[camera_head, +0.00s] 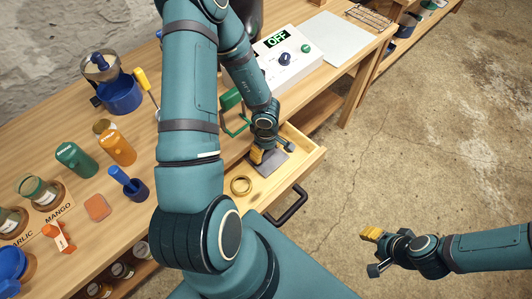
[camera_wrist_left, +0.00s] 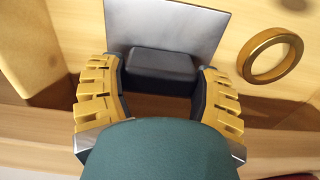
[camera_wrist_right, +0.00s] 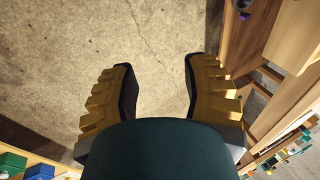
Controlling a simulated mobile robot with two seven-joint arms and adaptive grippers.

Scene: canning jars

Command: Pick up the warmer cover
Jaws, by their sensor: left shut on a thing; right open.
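The warmer cover appears to be a flat grey plate (camera_wrist_left: 165,28) with a dark block-shaped handle (camera_wrist_left: 160,66). It lies in the open wooden drawer (camera_head: 312,154), where the plate (camera_head: 274,165) shows beside my left gripper. My left gripper (camera_head: 258,152) is down in the drawer. In the left wrist view my left gripper (camera_wrist_left: 160,82) has its yellow-padded fingers closed on both sides of the dark handle. Whether the plate is clear of the drawer floor I cannot tell. My right gripper (camera_head: 371,234) is open and empty over the concrete floor; it also shows in the right wrist view (camera_wrist_right: 159,78).
A brass ring (camera_head: 241,185) lies in the drawer near the cover. The drawer's black pull (camera_head: 292,206) sticks out in front. A white box reading OFF (camera_head: 287,72) stands on the bench behind. Jars and a blue pot (camera_head: 121,97) stand at left. Floor at right is clear.

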